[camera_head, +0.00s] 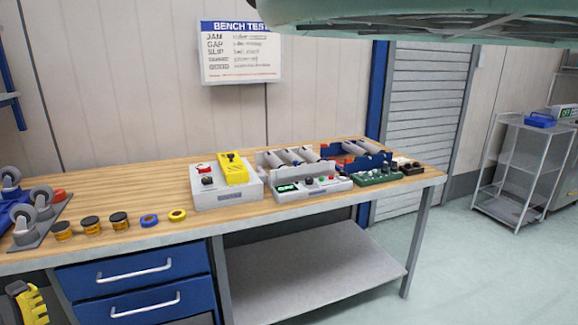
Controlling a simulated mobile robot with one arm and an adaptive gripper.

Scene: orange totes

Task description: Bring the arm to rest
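My gripper is not in view, and I see no clear part of my arm. A large pale green-grey shape (430,20) fills the top right edge, close to the camera; I cannot tell what it is. The wooden workbench (232,228) stands in front, with devices and small parts on its top. No orange totes show.
Blue drawers (135,285) and a grey lower shelf (310,270) sit below. A wire cart (525,170) stands right; the floor between is clear.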

